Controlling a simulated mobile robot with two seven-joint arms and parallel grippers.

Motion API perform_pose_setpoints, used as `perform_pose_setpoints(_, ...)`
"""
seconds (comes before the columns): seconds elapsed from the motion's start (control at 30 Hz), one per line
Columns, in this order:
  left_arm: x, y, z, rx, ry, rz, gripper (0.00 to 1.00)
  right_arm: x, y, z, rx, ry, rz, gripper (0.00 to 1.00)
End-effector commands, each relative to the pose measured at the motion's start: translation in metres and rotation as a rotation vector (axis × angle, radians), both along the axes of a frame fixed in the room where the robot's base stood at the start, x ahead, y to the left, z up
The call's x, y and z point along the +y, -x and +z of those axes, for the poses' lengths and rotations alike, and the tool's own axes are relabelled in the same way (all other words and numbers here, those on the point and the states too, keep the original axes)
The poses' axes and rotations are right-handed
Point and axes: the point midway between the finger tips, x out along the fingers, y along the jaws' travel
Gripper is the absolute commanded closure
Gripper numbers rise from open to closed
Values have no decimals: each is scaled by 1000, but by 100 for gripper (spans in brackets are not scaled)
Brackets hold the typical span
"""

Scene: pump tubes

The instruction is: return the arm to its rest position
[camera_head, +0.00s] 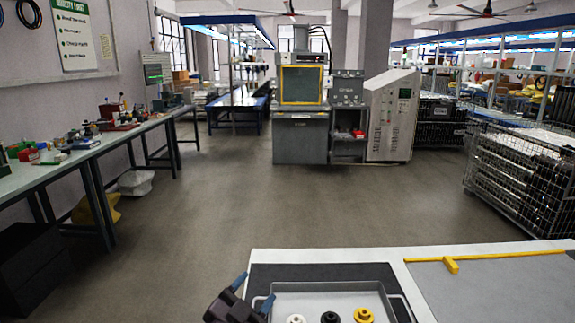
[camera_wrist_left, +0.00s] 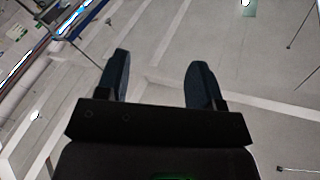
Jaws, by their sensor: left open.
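My left gripper (camera_head: 253,293) shows at the bottom of the head view, at the left side of a grey tray (camera_head: 335,287). Its two blue fingertips point up and stand apart. In the left wrist view the left gripper (camera_wrist_left: 158,80) is open and empty, with the ceiling behind it. My right gripper is in neither view.
The tray stands on a white table (camera_head: 400,256) and holds a white part (camera_head: 295,320), a black part (camera_head: 330,318) and a yellow part (camera_head: 363,315). A yellow strip (camera_head: 485,257) lies at the right. The floor (camera_head: 260,205) beyond the table is clear.

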Motion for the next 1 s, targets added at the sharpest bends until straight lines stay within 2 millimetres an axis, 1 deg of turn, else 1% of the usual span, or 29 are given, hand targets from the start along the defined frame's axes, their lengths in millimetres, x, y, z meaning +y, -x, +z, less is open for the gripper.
perform_pose_setpoints(0.03, 18, 7, -21, 79, 41, 41, 39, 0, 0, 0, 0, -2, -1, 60)
perform_pose_setpoints(0.1, 41, 17, -47, 174, 90, 94, 39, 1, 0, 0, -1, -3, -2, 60)
perform_pose_setpoints(0.17, 61, 28, -68, 248, 129, 138, 39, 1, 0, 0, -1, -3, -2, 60)
perform_pose_setpoints(0.2, 73, 37, -81, 293, 154, 166, 39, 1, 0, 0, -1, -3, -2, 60)
perform_pose_setpoints(0.27, 91, 51, -101, 355, 185, 209, 39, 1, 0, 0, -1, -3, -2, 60)
perform_pose_setpoints(0.3, 103, 62, -115, 394, 205, 237, 39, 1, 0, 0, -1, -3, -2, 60)
perform_pose_setpoints(0.37, 120, 79, -133, 444, 231, 280, 39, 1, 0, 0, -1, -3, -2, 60)
perform_pose_setpoints(0.4, 132, 91, -145, 473, 246, 309, 39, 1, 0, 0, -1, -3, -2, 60)
perform_pose_setpoints(0.47, 148, 111, -162, 516, 261, 353, 39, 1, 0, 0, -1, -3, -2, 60)
perform_pose_setpoints(0.57, 174, 148, -190, 586, 268, 429, 39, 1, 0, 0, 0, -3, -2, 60)
perform_pose_setpoints(0.6, 182, 163, -201, 613, 267, 456, 39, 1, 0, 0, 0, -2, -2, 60)
perform_pose_setpoints(0.7, 198, 200, -225, 679, 265, 514, 39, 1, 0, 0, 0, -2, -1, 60)
perform_pose_setpoints(0.8, 204, 230, -242, 733, 262, 545, 39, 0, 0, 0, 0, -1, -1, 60)
perform_pose_setpoints(0.9, 206, 249, -251, 768, 259, 562, 39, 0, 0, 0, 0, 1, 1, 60)
perform_pose_setpoints(1.0, 208, 258, -256, 783, 255, 569, 39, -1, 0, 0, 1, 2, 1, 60)
